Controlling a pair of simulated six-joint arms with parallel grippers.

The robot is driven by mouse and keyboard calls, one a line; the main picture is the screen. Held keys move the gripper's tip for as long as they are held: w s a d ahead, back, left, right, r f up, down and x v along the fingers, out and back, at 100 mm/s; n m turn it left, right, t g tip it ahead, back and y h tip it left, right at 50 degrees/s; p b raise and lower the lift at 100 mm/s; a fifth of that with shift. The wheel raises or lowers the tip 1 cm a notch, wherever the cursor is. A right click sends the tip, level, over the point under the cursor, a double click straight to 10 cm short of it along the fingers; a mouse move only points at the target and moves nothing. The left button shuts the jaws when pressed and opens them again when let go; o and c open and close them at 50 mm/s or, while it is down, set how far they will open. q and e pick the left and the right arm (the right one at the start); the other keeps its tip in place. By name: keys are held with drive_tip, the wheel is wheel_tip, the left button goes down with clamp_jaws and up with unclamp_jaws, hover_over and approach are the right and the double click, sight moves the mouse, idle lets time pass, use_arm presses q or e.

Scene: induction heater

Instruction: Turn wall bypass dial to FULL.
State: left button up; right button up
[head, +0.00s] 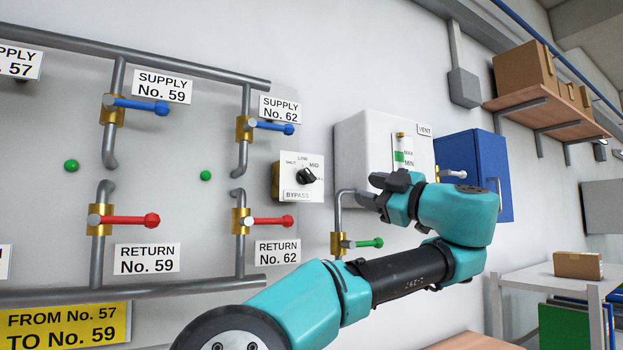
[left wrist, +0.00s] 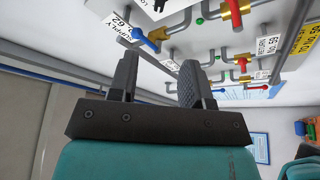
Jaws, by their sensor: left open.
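The bypass dial (head: 306,176) is a black knob on a white plate marked BYPASS (head: 298,195), fixed to the wall at the centre of the head view. LOW and MID are printed above the knob; the smaller side labels are hard to read, and I cannot tell exactly where the knob points. My left gripper (head: 372,189) is to the right of the dial and apart from it, in front of the white tank. In the left wrist view its two fingers (left wrist: 158,72) are spread with nothing between them. My right gripper is not in view.
Left of the dial are pipes with blue supply levers (head: 273,127) and red return levers (head: 272,221). A green-handled valve (head: 362,243) is below the gripper. A white tank (head: 365,140) and a blue cabinet (head: 480,160) are on the right. The wall around the dial plate is mostly bare.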

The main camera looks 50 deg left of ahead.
sight(311, 175)
use_arm(q)
drive_tip(key=shift+a, duration=0.1)
drive_tip(key=x, duration=1.7)
drive_tip(key=shift+a, duration=0.1)
drive_tip(key=shift+c, duration=0.3)
clamp_jaws()
